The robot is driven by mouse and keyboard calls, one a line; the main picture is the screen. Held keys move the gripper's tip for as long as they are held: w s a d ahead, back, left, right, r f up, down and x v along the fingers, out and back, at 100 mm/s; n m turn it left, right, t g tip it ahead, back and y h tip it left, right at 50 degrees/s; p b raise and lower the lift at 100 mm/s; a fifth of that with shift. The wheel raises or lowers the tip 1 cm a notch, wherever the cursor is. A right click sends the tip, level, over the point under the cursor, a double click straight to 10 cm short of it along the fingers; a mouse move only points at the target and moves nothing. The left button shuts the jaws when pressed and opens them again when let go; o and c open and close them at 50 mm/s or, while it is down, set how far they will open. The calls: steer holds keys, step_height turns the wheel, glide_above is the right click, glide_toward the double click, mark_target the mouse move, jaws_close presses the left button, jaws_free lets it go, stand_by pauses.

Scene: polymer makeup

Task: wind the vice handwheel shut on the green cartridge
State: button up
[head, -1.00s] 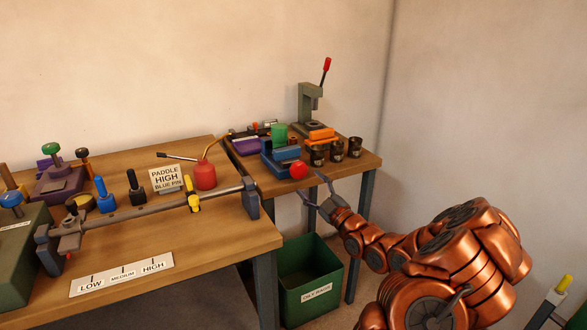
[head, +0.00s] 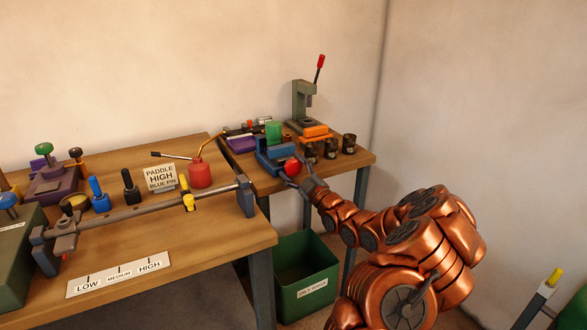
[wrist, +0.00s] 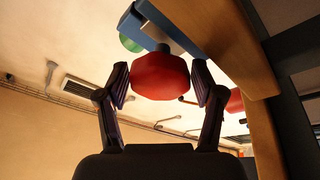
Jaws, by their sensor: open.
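The blue vice (head: 277,154) stands near the front edge of the back table. Its red handwheel (head: 293,167) faces out toward me, and it also shows large in the wrist view (wrist: 160,76). The green cartridge (head: 273,131) stands upright at the vice; in the wrist view the green (wrist: 130,43) is partly hidden behind blue parts. I cannot tell how tightly the jaws sit against it. My gripper (head: 296,180) is open at the handwheel, with one finger on each side of it in the wrist view (wrist: 160,88). Contact is not clear.
Several dark cups (head: 331,148) and an orange block (head: 315,131) stand right of the vice. A green press (head: 304,105) with a red-tipped lever is behind. A red oil can (head: 201,174) stands left. A green bin (head: 306,278) is on the floor below.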

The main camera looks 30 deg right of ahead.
steer(key=c, duration=0.9)
steer(key=shift+o, duration=0.2)
